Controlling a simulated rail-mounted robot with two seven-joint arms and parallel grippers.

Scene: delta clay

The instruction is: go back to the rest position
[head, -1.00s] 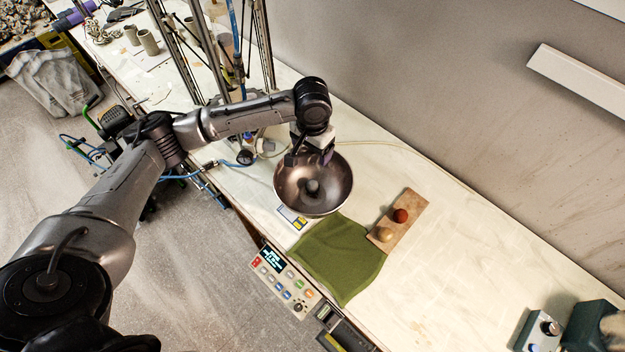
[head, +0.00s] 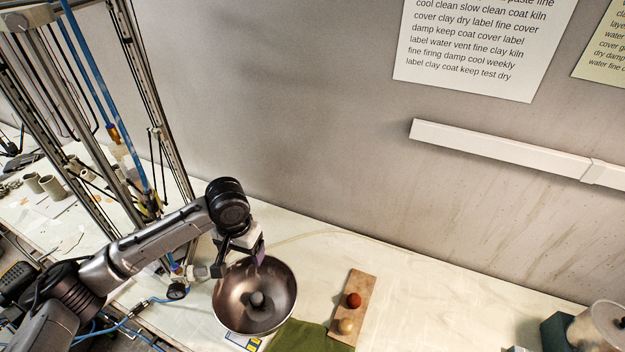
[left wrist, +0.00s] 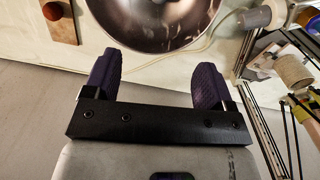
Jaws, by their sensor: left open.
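My left gripper (head: 240,260) is open and empty, above the left rim of a metal bowl (head: 282,285) in the head view. In the left wrist view its two purple fingers (left wrist: 150,85) stand wide apart with nothing between them, and the bowl (left wrist: 150,30) lies beyond the fingertips. A grey ball (head: 257,299) sits in the bowl. My right gripper is not in view.
A wooden board (head: 361,289) with a red ball (head: 353,300) and a tan ball (head: 345,326) lies right of the bowl. A green cloth (head: 300,338) is at the front. A tall metal frame (head: 165,110) stands left, near my arm. The wall is behind.

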